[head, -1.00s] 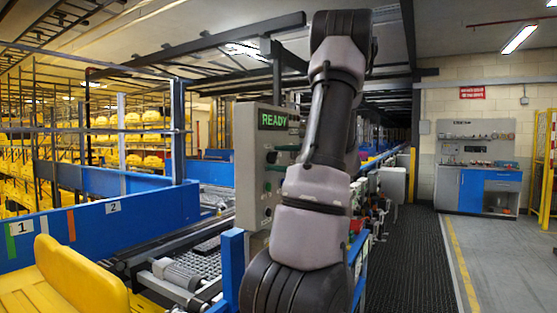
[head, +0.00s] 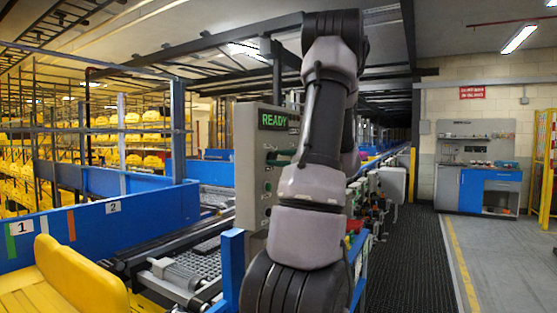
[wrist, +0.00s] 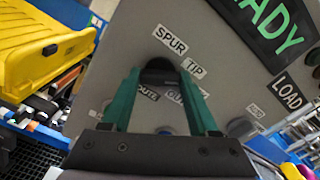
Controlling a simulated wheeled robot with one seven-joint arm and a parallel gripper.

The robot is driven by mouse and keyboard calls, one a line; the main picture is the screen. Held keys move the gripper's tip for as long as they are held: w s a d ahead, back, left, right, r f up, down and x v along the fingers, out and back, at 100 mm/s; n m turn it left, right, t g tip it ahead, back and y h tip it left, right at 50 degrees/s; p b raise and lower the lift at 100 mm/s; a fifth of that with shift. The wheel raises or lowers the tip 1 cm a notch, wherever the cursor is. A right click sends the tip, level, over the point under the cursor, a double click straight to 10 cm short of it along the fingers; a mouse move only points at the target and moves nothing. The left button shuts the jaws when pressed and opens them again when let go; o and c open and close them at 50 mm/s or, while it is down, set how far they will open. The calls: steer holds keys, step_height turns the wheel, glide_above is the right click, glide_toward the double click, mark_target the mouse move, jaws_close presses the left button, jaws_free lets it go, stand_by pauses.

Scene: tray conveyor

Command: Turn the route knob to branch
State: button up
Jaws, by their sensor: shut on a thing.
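The route knob (wrist: 158,70) is a dark round knob on the grey control panel (wrist: 130,45), partly hidden between my fingers in the wrist view. My gripper (wrist: 159,78) has its two green fingers on either side of the knob and is shut on it. A SPUR label (wrist: 170,39) is just above the knob, and a TIP label (wrist: 194,68) is to its right. A partly covered label ending in "OUTE" (wrist: 147,93) is below. Which way the knob points cannot be told.
The panel's display (head: 274,117) reads READY in green. A LOAD label (wrist: 288,92) is right of the gripper. A yellow tray (head: 75,282) and blue side wall (head: 150,215) are left of the panel. The dark floor mat (head: 405,260) at right is clear.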

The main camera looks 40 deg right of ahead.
steer(key=shift+m, duration=2)
steer(key=o, duration=1.4)
steer(key=shift+s+d, duration=0.1)
steer(key=shift+s, duration=0.05)
steer(key=v, duration=1)
steer(key=shift+s, duration=0.3)
